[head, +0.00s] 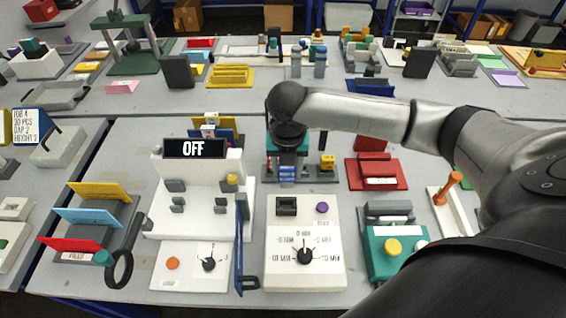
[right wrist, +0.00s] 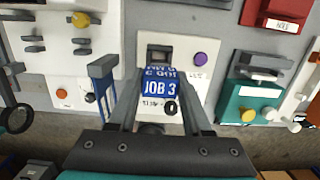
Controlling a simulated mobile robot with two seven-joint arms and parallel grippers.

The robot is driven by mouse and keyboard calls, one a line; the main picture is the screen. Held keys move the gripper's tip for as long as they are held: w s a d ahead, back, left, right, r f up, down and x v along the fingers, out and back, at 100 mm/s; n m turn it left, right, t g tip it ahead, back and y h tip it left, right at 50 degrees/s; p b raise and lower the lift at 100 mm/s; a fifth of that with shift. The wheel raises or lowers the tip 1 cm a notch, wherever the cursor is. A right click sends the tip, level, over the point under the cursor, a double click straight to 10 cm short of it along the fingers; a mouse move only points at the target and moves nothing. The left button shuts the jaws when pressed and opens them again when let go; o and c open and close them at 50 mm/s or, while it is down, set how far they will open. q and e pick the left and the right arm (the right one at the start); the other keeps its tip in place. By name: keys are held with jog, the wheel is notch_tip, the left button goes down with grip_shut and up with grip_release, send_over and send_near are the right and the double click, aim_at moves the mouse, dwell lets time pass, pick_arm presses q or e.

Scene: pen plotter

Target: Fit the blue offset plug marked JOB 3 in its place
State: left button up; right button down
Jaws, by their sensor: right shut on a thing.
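The blue plug marked JOB 3 (right wrist: 160,88) is between the two grey fingers of my right gripper (right wrist: 158,98), with its white lettering facing the wrist camera. In the head view, my right gripper (head: 288,165) points down behind the white dial box, and the blue plug (head: 287,175) shows between its fingers. The plug appears over or at a dark grey tray (head: 312,179); I cannot tell whether it touches it. The plug's underside is hidden. I cannot identify its place for certain. My left gripper is not in view.
The white dial box (head: 330,272) stands in front. Left of it is a white machine with an OFF display (head: 194,149) and an upright blue plate (head: 240,245). A yellow block (head: 327,162), red holder (head: 377,173) and teal unit (head: 396,262) stand to the right.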

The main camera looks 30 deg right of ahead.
aim_at(286, 187)
jog(key=shift+d+f, duration=0.1)
jog(key=shift+f, duration=0.3)
jog(key=shift+f+b, duration=0.3)
jog(key=shift+b, duration=0.3)
notch_tip(286, 187, down, 5)
jog(key=b, duration=0.5)
jog(key=shift+r+b, duration=0.1)
jog(key=shift+b, duration=0.2)
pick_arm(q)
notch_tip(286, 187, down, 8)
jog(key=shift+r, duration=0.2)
pick_arm(e)
jog(key=shift+f, duration=1)
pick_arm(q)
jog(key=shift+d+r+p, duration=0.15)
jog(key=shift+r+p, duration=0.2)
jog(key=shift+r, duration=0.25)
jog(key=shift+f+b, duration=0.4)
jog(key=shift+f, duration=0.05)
pick_arm(e)
jog(key=shift+f, duration=1.65)
jog(key=shift+c, duration=1.3)
grip_release()
